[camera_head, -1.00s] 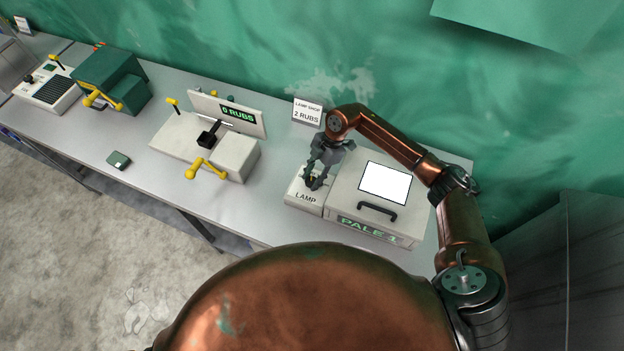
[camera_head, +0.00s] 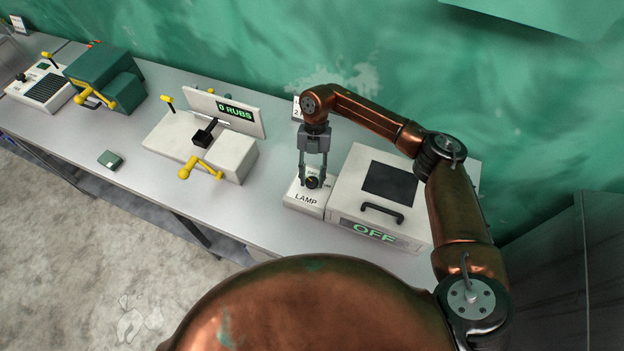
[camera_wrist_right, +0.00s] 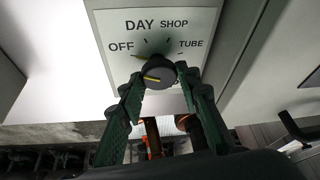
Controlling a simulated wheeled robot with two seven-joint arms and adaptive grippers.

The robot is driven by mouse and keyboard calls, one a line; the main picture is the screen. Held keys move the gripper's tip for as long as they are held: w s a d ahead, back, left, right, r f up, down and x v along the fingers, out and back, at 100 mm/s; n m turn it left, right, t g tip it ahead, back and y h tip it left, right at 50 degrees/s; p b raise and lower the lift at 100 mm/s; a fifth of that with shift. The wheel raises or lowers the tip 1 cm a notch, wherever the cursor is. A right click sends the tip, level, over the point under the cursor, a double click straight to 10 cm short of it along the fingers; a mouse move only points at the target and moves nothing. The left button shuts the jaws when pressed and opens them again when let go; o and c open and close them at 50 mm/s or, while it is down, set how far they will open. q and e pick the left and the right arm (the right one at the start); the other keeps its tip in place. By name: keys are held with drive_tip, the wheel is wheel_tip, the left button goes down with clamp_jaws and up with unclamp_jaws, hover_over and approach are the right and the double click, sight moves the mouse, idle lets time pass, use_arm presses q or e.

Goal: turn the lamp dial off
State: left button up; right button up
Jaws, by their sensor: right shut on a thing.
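The lamp dial (camera_head: 313,183) is a round dark knob on the white box marked LAMP (camera_head: 305,199). In the right wrist view the dial (camera_wrist_right: 159,74) has a yellow pointer line that points left, on the OFF side of the printed plate (camera_wrist_right: 160,25). The plate also reads DAY, SHOP and TUBE. My right gripper (camera_head: 312,181) reaches down from above and is shut on the dial, one finger on each side. Beside it, the light box (camera_head: 345,165) has a dark panel (camera_head: 388,183), and its front display (camera_head: 374,232) reads OFF. My left gripper is not in view.
A sign (camera_head: 297,108) behind is mostly hidden by my arm.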

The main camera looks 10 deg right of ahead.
drive_tip(key=shift+w+r+n+b, duration=0.2)
drive_tip(key=shift+n+b, duration=0.1)
drive_tip(key=shift+n, duration=0.3)
drive_tip(key=shift+h, duration=0.3)
drive_tip(key=o, duration=0.8)
drive_tip(key=shift+c, duration=0.2)
drive_tip(key=o, duration=0.4)
drive_tip(key=shift+s+f, duration=0.1)
drive_tip(key=shift+f, duration=0.05)
drive_tip(key=shift+c, duration=0.2)
drive_tip(key=v, duration=1.2)
